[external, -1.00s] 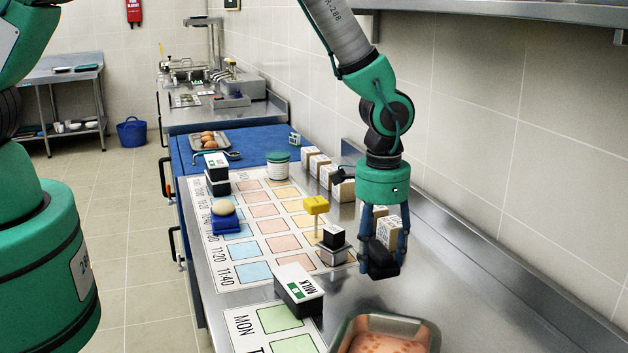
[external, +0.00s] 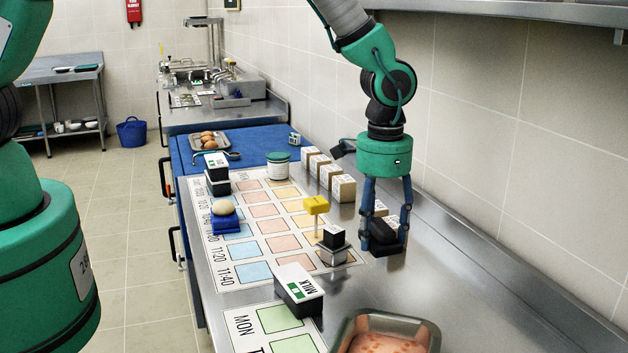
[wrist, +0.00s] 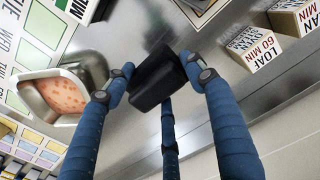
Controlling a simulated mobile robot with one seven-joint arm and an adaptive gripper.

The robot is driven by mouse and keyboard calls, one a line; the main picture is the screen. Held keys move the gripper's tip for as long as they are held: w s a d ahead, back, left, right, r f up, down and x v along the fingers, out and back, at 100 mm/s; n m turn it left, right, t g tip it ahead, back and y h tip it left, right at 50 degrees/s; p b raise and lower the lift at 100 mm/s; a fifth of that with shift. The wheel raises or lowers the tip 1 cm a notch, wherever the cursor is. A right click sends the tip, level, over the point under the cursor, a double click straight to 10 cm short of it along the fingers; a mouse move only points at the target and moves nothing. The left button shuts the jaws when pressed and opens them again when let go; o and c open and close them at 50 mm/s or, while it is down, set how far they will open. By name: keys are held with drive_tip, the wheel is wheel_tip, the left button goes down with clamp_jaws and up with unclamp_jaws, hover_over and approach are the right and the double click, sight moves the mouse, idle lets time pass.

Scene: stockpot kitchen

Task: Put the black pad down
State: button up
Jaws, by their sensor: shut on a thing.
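The black pad (external: 384,238) is a dark block between the fingers of my gripper (external: 387,228), over the bare steel counter to the right of the small black-topped box. In the wrist view the pad (wrist: 155,82) is pinched between the blue fingertips of my gripper (wrist: 158,84), with a third finger below it. The pad is at or just above the counter; I cannot tell whether it touches. Its underside is hidden.
Several cream labelled blocks (external: 343,188) stand along the wall side, one close behind my fingers. A steel tray (external: 430,338) with pinkish contents is in front. Bare steel (external: 480,275) lies to the right.

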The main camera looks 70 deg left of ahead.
drive_tip(key=s+a+r, duration=0.1)
drive_tip(key=s+a, duration=0.4)
drive_tip(key=s, duration=0.4)
drive_tip(key=s+a+r, duration=0.1)
drive_tip(key=s+a, duration=0.5)
drive_tip(key=s, duration=0.2)
drive_tip(key=s+a+f+b, duration=0.1)
drive_tip(key=s+a, duration=0.2)
drive_tip(key=s, duration=0.9)
drive_tip(key=s+a+f, duration=0.1)
drive_tip(key=s+a, duration=0.1)
drive_tip(key=s, duration=0.9)
drive_tip(key=shift+s+f, duration=0.1)
drive_tip(key=shift+f, duration=2.3)
drive_tip(key=w, duration=0.5)
drive_tip(key=w+a+f, duration=0.1)
drive_tip(key=w, duration=0.4)
drive_tip(key=w+a, duration=0.1)
drive_tip(key=w, duration=0.5)
drive_tip(key=shift+f, duration=0.3)
